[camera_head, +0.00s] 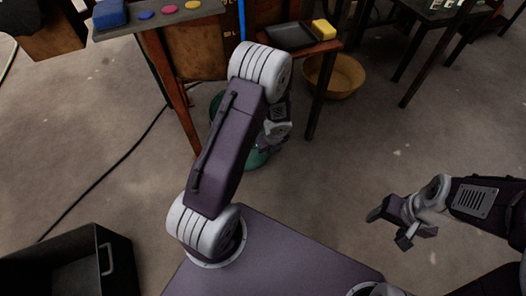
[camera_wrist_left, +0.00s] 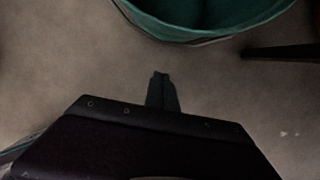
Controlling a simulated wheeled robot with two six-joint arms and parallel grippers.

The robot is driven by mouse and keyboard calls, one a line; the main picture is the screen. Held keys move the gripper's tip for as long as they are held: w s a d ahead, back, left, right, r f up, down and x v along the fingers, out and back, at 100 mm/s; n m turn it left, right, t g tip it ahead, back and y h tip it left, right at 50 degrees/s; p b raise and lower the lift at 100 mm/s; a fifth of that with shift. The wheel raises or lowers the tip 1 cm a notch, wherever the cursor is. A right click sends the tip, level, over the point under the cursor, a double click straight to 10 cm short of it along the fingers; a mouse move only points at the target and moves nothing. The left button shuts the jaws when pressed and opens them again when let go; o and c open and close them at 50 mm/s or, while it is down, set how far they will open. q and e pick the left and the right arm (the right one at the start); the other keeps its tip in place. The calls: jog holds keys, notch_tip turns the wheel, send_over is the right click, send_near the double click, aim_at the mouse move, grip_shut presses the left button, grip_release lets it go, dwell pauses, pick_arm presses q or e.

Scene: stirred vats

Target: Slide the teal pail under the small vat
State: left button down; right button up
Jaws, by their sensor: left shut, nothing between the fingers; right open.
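The teal pail (camera_head: 258,159) stands on the floor by the table legs, mostly hidden behind my left arm in the head view. Its rim and open inside (camera_wrist_left: 205,22) show at the top of the left wrist view. My left gripper (camera_wrist_left: 162,80) is shut and empty, low over the floor, with its fingertips pointing towards the pail and apart from its rim in the picture. In the head view my arm largely hides this gripper. I cannot clearly make out the small vat. My right gripper (camera_head: 390,229) is open and empty over bare floor at the right.
A tan bowl (camera_head: 337,78) sits on the floor right of a dark table leg. A black crate (camera_head: 118,262) with a handle stands at the lower left. A yellow block (camera_head: 324,29) and a dark tray (camera_head: 289,38) lie above. Floor between my arms is clear.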

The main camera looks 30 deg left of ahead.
pick_arm(q)
jog(key=w+a+f+b, duration=0.1)
jog(key=a+f+b, duration=0.1)
jog(key=f+b, duration=0.1)
jog(key=w+a+f+b, duration=0.2)
jog(key=a+f+b, duration=0.1)
jog(key=f, duration=0.3)
jog(key=shift+w+f+b, duration=0.3)
jog(key=shift+b, duration=0.35)
